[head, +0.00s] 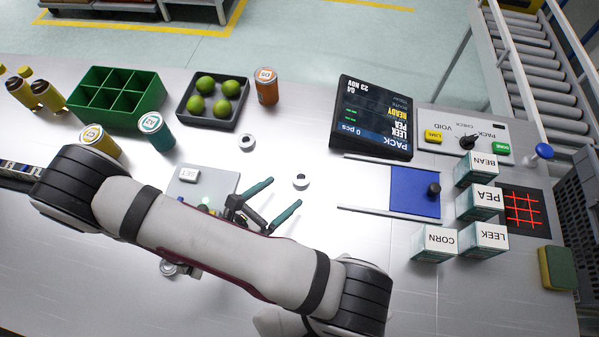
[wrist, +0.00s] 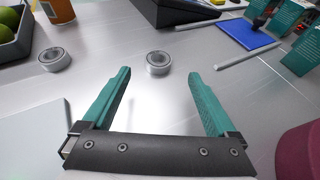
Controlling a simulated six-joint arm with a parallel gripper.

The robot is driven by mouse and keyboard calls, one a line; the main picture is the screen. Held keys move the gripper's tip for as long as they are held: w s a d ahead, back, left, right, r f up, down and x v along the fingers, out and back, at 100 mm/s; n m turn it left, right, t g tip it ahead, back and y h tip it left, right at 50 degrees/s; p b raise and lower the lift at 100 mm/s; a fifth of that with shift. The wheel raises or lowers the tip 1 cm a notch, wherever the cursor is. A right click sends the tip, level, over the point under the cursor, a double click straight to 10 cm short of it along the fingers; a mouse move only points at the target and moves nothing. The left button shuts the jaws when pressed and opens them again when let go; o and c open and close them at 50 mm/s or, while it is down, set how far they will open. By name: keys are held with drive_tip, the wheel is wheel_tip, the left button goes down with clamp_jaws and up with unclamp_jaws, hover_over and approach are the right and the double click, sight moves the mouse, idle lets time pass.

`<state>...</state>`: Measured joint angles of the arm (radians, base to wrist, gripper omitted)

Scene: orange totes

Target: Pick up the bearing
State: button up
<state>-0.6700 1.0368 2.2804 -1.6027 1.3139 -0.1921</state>
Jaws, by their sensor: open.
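My gripper (head: 273,199) is open and empty, with two teal fingers spread wide just above the table. One bearing (head: 301,181), a small silver ring with a dark centre, lies flat on the table just beyond the fingertips. In the wrist view this bearing (wrist: 158,62) sits ahead of the gap between the fingers (wrist: 160,78), touching neither. A second bearing (head: 247,142) lies farther back; it shows at the upper left of the wrist view (wrist: 54,59). A round metal part (head: 169,268), perhaps another bearing, is partly hidden by my arm.
A dark tray of green balls (head: 211,121) and an orange jar (head: 266,86) stand behind the bearings. A grey plate (head: 222,180) lies left of my gripper. A blue pad (head: 414,190) between rails and several labelled boxes (head: 481,203) are right. The table around the near bearing is clear.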

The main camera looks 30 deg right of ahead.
sight(299, 179)
drive_tip(key=x, duration=0.6)
drive_tip(key=shift+w+d+f, duration=0.15)
drive_tip(key=shift+d+f, duration=0.05)
drive_tip(key=shift+f, duration=0.1)
clamp_jaws()
